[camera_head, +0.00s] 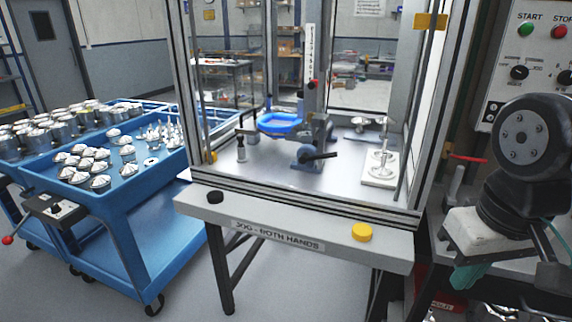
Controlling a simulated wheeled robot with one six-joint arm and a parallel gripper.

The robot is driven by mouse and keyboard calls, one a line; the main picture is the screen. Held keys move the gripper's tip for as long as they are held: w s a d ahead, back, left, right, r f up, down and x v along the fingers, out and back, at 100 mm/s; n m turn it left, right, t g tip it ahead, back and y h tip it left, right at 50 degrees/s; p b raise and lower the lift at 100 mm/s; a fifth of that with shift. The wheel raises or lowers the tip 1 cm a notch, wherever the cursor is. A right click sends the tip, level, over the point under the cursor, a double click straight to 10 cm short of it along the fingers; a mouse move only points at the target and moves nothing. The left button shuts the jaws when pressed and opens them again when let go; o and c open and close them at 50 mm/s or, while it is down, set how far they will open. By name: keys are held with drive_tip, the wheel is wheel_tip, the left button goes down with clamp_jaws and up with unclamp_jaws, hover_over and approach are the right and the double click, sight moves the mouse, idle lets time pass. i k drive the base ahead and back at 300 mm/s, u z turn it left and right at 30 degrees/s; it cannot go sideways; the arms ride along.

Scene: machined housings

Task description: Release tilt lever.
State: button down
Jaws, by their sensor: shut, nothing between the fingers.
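A red lever (466,157) also shows outside the frame at the right. My arm's dark round joint fills the right edge. I cannot make out my gripper's fingers in this view, and nothing of mine touches the dark-handled lever.
The machine's metal frame posts stand around the lever, with a front ledge (330,250) bearing a black button and a yellow button (362,232). A white stand (380,167) is inside at right. A blue cart (90,205) with metal parts stands left. A START/STOP panel (540,60) is upper right.

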sight(305, 157)
drive_tip(key=u, duration=0.15)
drive_tip(key=i, duration=0.5)
drive_tip(key=u, duration=0.8)
drive_tip(key=k, duration=0.45)
drive_tip(key=z, duration=1.1)
drive_tip(key=i, duration=0.5)
drive_tip(key=u, duration=0.05)
